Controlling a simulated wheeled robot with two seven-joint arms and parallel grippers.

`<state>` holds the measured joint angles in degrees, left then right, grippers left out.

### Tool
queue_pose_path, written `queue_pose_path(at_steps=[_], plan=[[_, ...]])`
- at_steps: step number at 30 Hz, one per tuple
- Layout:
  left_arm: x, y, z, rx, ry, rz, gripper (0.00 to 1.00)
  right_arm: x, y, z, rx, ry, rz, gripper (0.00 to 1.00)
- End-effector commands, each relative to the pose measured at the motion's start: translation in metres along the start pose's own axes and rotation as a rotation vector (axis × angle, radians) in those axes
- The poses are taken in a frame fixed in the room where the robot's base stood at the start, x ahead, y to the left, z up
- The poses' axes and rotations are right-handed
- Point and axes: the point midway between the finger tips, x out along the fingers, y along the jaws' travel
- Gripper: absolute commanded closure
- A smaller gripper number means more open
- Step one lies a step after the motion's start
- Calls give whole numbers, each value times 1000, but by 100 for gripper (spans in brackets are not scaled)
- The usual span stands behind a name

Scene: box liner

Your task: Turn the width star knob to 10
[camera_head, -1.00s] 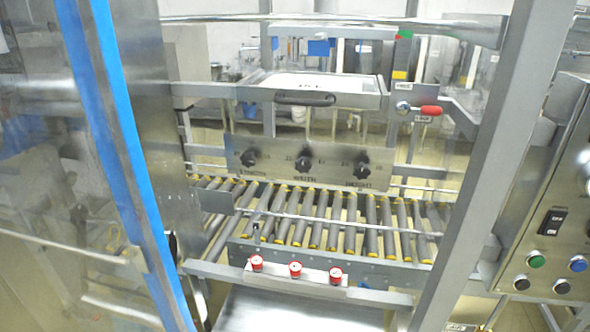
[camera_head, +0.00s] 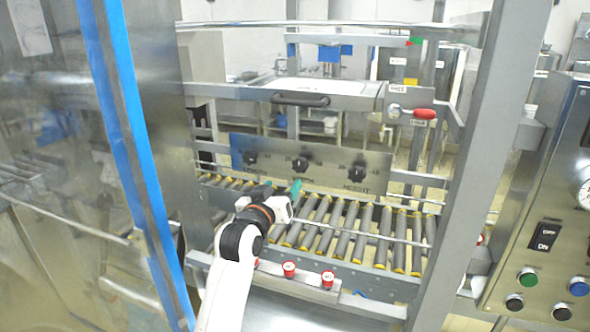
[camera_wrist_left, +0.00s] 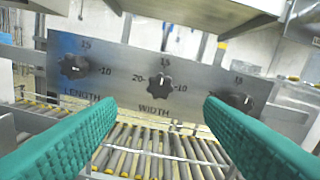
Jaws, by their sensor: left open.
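The width star knob (camera_wrist_left: 161,86) is black and sits in the middle of a metal panel, between marks 20 at left, 15 above and 10 at right. Its pale mark appears to point up toward 15. It also shows in the head view (camera_head: 300,164). The length knob (camera_wrist_left: 74,66) is left of it and a third knob (camera_wrist_left: 238,99) right of it. My left gripper (camera_wrist_left: 160,106) is open, its green fingers apart below and either side of the width knob, not touching it. In the head view, my left gripper (camera_head: 297,191) is just below the panel. My right gripper is not seen.
The knob panel (camera_head: 330,160) stands above a roller conveyor (camera_head: 350,222). A rail with red-capped knobs (camera_head: 328,279) runs in front. A slanted frame post (camera_head: 470,170) and a button panel (camera_head: 545,215) stand at right. A blue-edged door post (camera_head: 128,130) is at left.

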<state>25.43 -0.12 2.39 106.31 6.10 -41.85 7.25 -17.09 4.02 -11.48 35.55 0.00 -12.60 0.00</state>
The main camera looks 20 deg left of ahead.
Motion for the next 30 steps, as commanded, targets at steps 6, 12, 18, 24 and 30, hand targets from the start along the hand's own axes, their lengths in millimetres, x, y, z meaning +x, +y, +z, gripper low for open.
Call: queue_pose_path(at_steps=[6, 12, 18, 24, 30], plan=[[28, -1, 2, 0, 1, 0, 38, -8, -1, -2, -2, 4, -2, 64], [65, -1, 2, -1, 3, 0, 38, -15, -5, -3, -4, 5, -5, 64], [95, 0, 0, 1, 3, 0, 38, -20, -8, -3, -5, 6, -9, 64], [113, 0, 0, 2, 2, 0, 38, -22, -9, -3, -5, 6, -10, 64], [117, 0, -1, 1, 2, 1, 38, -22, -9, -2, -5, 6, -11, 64]])
